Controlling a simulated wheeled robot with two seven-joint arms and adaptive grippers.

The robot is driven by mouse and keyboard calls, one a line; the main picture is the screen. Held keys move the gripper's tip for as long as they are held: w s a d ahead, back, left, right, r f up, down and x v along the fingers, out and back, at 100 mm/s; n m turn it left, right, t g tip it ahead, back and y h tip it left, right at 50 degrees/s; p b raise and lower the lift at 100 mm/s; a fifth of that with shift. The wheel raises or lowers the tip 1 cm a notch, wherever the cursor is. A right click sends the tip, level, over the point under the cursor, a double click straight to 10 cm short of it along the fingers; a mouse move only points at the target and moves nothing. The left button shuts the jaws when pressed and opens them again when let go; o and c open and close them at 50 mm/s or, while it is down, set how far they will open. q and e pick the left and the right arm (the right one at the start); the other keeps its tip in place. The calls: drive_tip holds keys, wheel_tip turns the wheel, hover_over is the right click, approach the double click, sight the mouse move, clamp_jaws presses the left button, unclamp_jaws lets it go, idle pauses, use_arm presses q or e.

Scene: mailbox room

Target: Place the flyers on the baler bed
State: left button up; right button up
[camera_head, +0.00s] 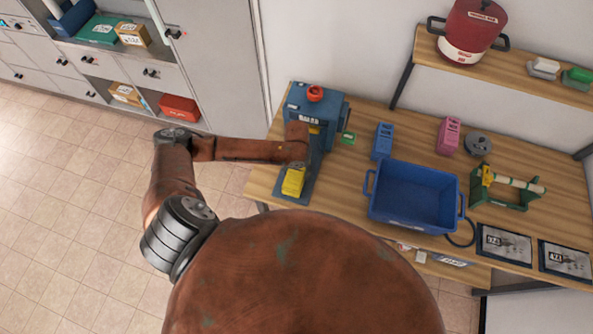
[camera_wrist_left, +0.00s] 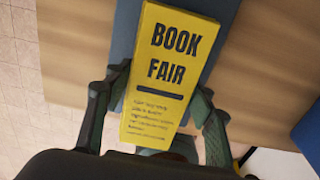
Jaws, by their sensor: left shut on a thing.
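The flyers are a yellow stack (camera_head: 293,182) over the front of the baler's flat blue bed (camera_head: 309,188). In the left wrist view the flyers (camera_wrist_left: 172,62) read "BOOK FAIR" and lie between my fingers, with the bed (camera_wrist_left: 125,30) showing beneath them. My left gripper (camera_wrist_left: 158,88) is shut on the flyers. Its wrist hides most of the fingers in the head view. I cannot tell whether the flyers touch the bed. The blue baler (camera_head: 318,108) with a red knob stands just behind. My right gripper is not in view.
A blue bin (camera_head: 413,196) stands on the wooden table (camera_head: 345,200) right of the baler. A small green block (camera_head: 348,137), a blue block (camera_head: 382,141) and a pink block (camera_head: 449,135) stand behind. A green roll holder (camera_head: 508,188) is further right.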

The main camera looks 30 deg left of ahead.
use_arm(q)
drive_tip(key=o, duration=1.5)
drive_tip(key=shift+f, duration=0.1)
drive_tip(key=shift+o, duration=0.2)
wheel_tip(320, 180, up, 12)
drive_tip(key=b, duration=0.1)
